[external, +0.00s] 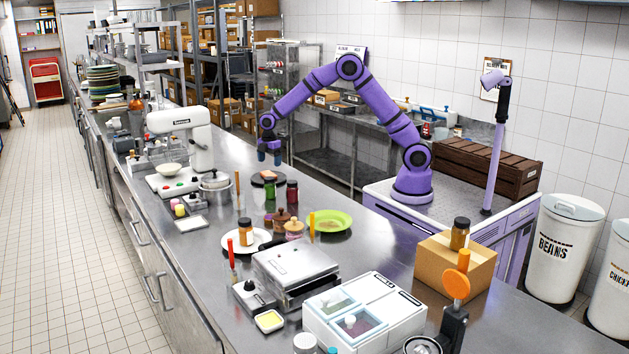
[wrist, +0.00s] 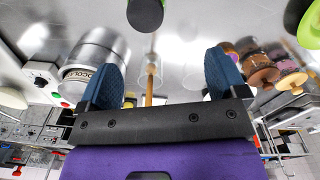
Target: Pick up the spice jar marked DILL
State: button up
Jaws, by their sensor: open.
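No DILL marking is readable, so I cannot tell which jar it is. In the external view, one amber jar with a dark lid (external: 245,232) stands on a white plate, and a similar jar (external: 460,233) stands on a cardboard box. A dark red jar (external: 292,191) and a small green jar (external: 269,193) stand on the counter near the middle. My gripper (external: 269,159) hangs above the counter, behind these small jars and apart from them. In the wrist view my gripper (wrist: 163,75) has its two blue fingers spread, with nothing held between them.
The steel counter (external: 335,248) carries a pot (external: 215,190), a green plate (external: 328,221), brown lidded pots (external: 281,220), a flat press (external: 295,266) and a white container (external: 365,315). The wrist view shows a labelled metal pot (wrist: 98,55) left of my fingers. Bare counter lies right of the green plate.

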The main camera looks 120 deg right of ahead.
aim_at(270, 185)
jog(key=d+f, duration=0.2)
jog(key=f, duration=0.1)
jog(key=shift+s+d, duration=0.3)
notch_tip(270, 185, down, 11)
jog(key=shift+s+a+r, duration=0.1)
jog(key=shift+r, duration=0.1)
jog(key=c, duration=1.2)
